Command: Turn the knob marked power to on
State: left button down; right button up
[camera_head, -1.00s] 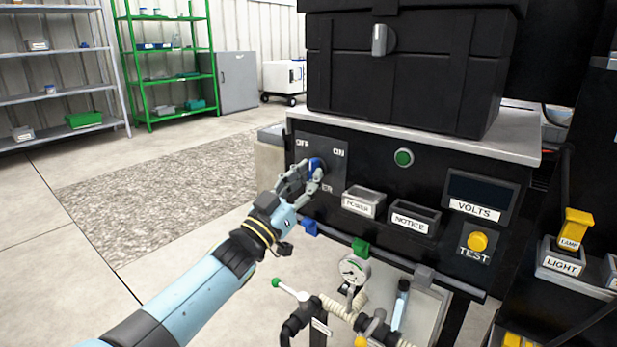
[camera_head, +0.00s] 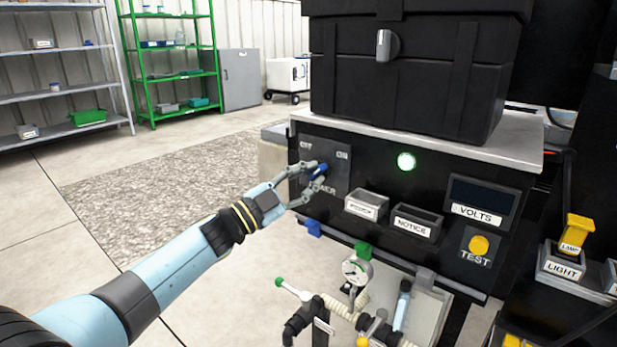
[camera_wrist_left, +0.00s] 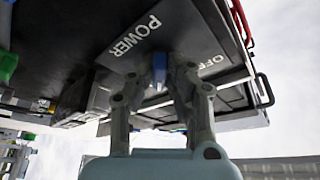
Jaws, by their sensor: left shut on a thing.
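The blue power knob (camera_head: 318,171) is on a dark plate (camera_head: 338,178) at the left of the black panel, with OFF at its upper left, ON at its upper right and POWER lettered below. The knob slants, its upper end toward ON. My left gripper (camera_head: 314,178) is shut on the knob, fingers on either side of it. In the left wrist view the knob (camera_wrist_left: 159,70) shows between the fingers, with POWER and OFF lettering beside it. My right gripper is not in view.
A black case (camera_head: 408,95) stands on the panel's top. POWER (camera_head: 362,208) and NOTICE (camera_head: 412,225) holders, a VOLTS display (camera_head: 482,193) and a yellow TEST button (camera_head: 479,245) are to the right. A gauge (camera_head: 355,270) and pipes stand below. Floor at left is clear.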

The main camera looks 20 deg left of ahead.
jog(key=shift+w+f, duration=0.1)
pick_arm(q)
jog(key=shift+m, duration=0.3)
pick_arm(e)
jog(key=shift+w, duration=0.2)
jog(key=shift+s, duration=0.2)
pick_arm(q)
jog(key=c, duration=1.3)
grip_release()
jog(key=shift+c, duration=0.2)
jog(key=shift+o, duration=0.3)
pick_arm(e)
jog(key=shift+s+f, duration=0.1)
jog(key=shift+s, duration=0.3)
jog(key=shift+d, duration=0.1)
